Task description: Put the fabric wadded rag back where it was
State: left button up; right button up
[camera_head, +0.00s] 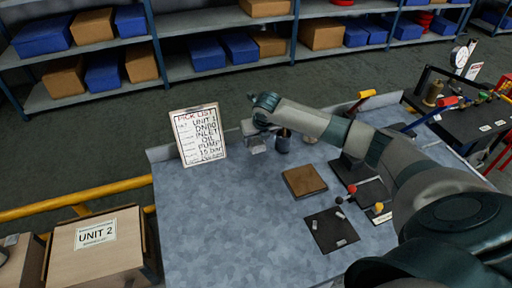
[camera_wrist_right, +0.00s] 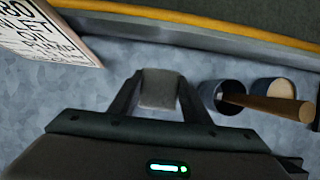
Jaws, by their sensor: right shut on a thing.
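My right arm reaches across the blue-grey bench, and its gripper (camera_head: 257,142) is near the far edge, pointing down. In the right wrist view the fingers (camera_wrist_right: 158,92) are shut on a small grey-beige wad (camera_wrist_right: 160,88), which looks like the fabric rag. Its underside and whether it touches the bench cannot be told. In the head view the wad is hard to separate from the gripper. My left gripper is not in view.
A dark cup (camera_head: 282,142) stands just right of the gripper; a wooden handle (camera_wrist_right: 265,105) shows beside it. A pick-list board (camera_head: 198,137) stands to the left. A brown pad (camera_head: 304,181) and black mat (camera_head: 331,231) lie nearer. The bench's left front is clear.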

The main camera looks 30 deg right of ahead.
aim_at(256, 147)
notch_tip(256, 147, down, 3)
jog(key=shift+r+p, duration=0.2)
jog(key=shift+p, duration=0.3)
jog(key=shift+f, duration=0.5)
jog(key=o, duration=1.1)
jog(key=shift+f, duration=0.1)
jog(key=shift+r, duration=0.2)
jog(key=b+v, duration=0.2)
jog(key=v, duration=1)
jog(key=shift+f, duration=0.15)
